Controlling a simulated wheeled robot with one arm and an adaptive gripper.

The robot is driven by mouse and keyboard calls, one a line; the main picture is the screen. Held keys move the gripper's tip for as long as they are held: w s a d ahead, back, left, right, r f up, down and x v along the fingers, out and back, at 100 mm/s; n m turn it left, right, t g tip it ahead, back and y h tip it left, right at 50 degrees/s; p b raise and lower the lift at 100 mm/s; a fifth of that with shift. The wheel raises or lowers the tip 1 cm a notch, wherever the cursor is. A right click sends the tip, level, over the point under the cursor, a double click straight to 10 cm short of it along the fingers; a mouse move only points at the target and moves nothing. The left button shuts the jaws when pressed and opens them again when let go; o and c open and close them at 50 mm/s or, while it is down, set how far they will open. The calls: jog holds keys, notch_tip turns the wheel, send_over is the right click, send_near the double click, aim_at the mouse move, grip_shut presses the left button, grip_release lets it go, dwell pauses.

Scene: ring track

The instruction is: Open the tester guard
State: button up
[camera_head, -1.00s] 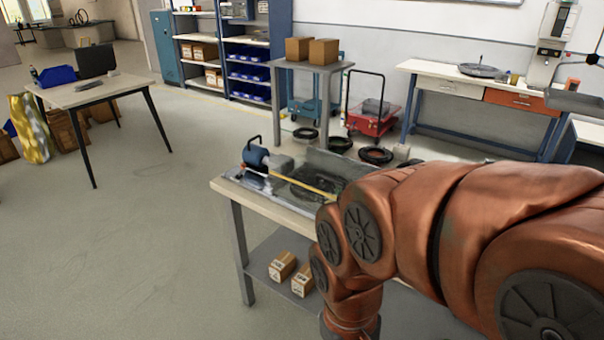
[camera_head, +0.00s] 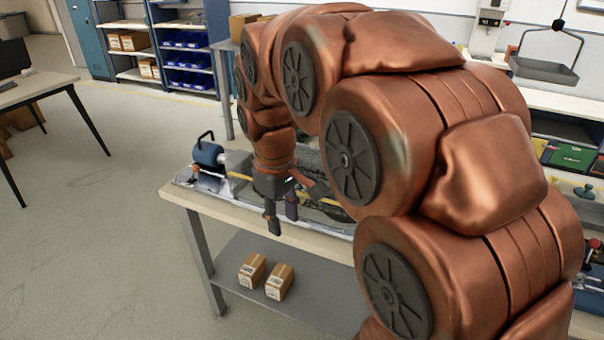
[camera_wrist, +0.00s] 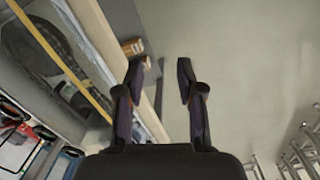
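The tester (camera_head: 210,158) sits on the bench top, with a blue cylinder and a black handle at its left end. Its guard looks like a clear cover with a yellow front edge (camera_head: 240,177), low over a dark round part; my arm hides its middle. In the wrist view the yellow edge (camera_wrist: 62,62) runs diagonally at upper left, with the dark part behind it. My gripper (camera_head: 282,212) points down at the bench's front side, in front of the guard and apart from it. In the wrist view my gripper (camera_wrist: 160,72) is open, with nothing between its fingers.
The bench top (camera_head: 205,205) has a front edge close below my gripper. Two small cartons (camera_head: 265,277) lie on its lower shelf (camera_head: 230,262). Floor at left (camera_head: 110,230) is clear. A table (camera_head: 35,88) stands far left, and shelving (camera_head: 185,45) behind.

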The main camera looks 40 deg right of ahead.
jog(key=w+d+r+n+t+h+b, duration=0.1)
jog(key=w+d+r+n+b, duration=0.15)
jog(key=w+d, duration=1.4)
jog(key=shift+n, duration=0.35)
jog(key=shift+w+d+f+p, duration=0.1)
jog(key=shift+w+f, duration=0.1)
jog(key=shift+f, duration=1.25)
jog(key=shift+w+d+f+p, duration=0.1)
jog(key=shift+w+f+p, duration=0.1)
jog(key=shift+f, duration=1.2)
jog(key=shift+w+f+p, duration=0.1)
jog(key=shift+w+f, duration=0.1)
jog(key=shift+f, duration=1.25)
grip_shut()
